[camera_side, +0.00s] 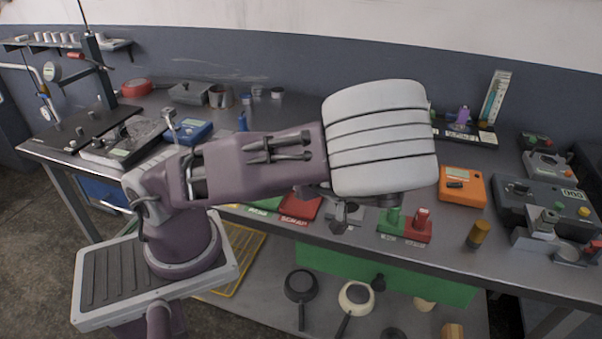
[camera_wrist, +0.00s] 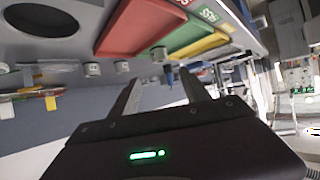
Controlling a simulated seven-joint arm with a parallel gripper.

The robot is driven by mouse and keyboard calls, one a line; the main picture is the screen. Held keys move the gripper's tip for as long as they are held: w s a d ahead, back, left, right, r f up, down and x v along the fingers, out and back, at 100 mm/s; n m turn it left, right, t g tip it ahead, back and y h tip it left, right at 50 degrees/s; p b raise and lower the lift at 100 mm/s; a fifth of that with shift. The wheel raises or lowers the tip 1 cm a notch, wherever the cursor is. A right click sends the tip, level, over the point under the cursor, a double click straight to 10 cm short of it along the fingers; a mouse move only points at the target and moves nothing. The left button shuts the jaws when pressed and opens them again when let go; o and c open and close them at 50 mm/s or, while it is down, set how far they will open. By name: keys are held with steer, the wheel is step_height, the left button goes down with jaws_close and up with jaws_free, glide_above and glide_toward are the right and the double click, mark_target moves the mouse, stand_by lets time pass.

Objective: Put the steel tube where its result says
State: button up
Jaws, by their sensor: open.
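My gripper (camera_wrist: 163,80) is open in the wrist view, its two dark fingers apart with nothing held between them. I cannot pick out the steel tube for sure in either view. A red tray labelled SCRAP (camera_side: 300,208) lies at the bench's front edge, partly behind my arm, beside a green tray (camera_side: 266,204). The wrist view shows the red tray (camera_wrist: 135,27), the green tray (camera_wrist: 193,33) and a yellow tray (camera_wrist: 206,45) side by side, beyond the fingers. No test result is readable.
An orange meter (camera_side: 462,186) and a grey control box (camera_side: 555,195) stand on the right of the bench. A red-and-green block (camera_side: 405,228) and a brass cylinder (camera_side: 478,234) are near the front edge. A blue device (camera_side: 188,131) stands left. Pans (camera_side: 300,285) are below.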

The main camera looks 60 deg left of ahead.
steer(key=shift+d+r, duration=0.2)
steer(key=shift+d, duration=0.2)
steer(key=s+d+m+h, duration=0.1)
steer(key=s+d+m+g+h, duration=0.1)
steer(key=h, duration=0.1)
steer(key=s+d+f+h, duration=0.1)
steer(key=d+h, duration=0.1)
steer(key=shift+s+m+g, duration=0.25)
steer(key=shift+m+g, duration=0.05)
steer(key=shift+m, duration=0.1)
steer(key=s+d+r+m+t+h, duration=0.3)
steer(key=s+d+r+m+t, duration=0.1)
steer(key=r+m, duration=0.4)
steer(key=s+d+r+m+t+h, duration=0.3)
steer(key=s+d+r+m+h, duration=0.1)
steer(key=r+m, duration=0.3)
step_height(320, 180, up, 2)
steer(key=shift+d+r+m+t, duration=0.1)
steer(key=shift+d+m+t, duration=0.3)
steer(key=shift+d, duration=0.15)
